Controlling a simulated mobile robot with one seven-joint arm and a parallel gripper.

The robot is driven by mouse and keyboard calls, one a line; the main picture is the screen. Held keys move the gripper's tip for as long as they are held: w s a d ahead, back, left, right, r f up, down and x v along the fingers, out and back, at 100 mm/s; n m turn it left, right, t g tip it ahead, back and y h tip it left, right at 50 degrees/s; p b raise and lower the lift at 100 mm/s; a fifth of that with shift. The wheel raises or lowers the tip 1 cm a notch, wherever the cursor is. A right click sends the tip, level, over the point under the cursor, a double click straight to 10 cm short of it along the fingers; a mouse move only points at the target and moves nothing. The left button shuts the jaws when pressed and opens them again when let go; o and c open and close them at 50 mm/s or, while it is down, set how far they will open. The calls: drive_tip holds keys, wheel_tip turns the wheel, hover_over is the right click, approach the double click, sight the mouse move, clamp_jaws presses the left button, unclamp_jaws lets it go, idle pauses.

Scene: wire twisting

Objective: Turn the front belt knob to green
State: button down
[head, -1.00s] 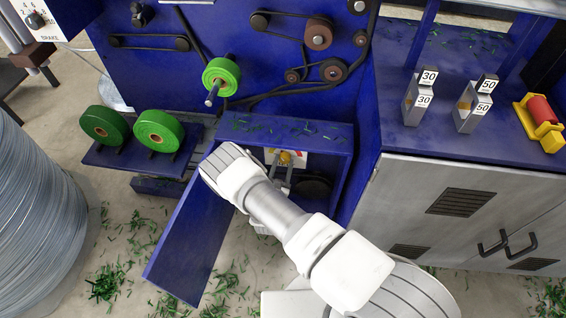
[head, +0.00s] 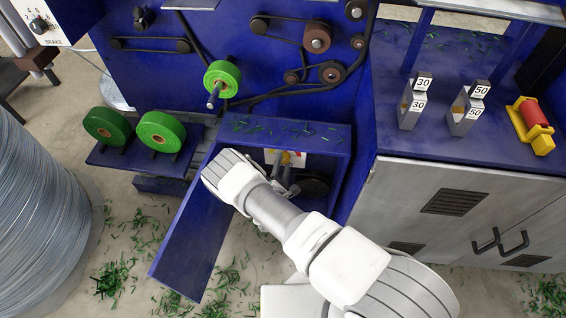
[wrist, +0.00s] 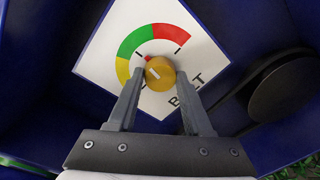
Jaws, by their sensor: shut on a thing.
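The yellow belt knob (wrist: 160,73) sits on a white dial plate (wrist: 190,52) with green, red and yellow arcs and partly covered lettering. It also shows small in the head view (head: 291,158). A small red pointer at the knob's upper left points up-left toward the green arc (wrist: 130,42). My gripper (wrist: 158,82) is shut on the knob, one finger on each side. In the head view my gripper (head: 285,176) reaches into the open blue compartment (head: 340,160), and my arm hides part of it.
The blue compartment door (head: 190,240) hangs open beside my arm. A dark pulley (wrist: 283,90) with a belt is right of the dial. Green reels (head: 160,131) stand on a shelf at left. Green scraps litter the floor. A grey cabinet (head: 455,200) stands at right.

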idle(0.5)
drive_tip(key=shift+c, duration=1.6)
unclamp_jaws()
drive_tip(key=shift+s+a, duration=0.1)
drive_tip(key=shift+s, duration=0.05)
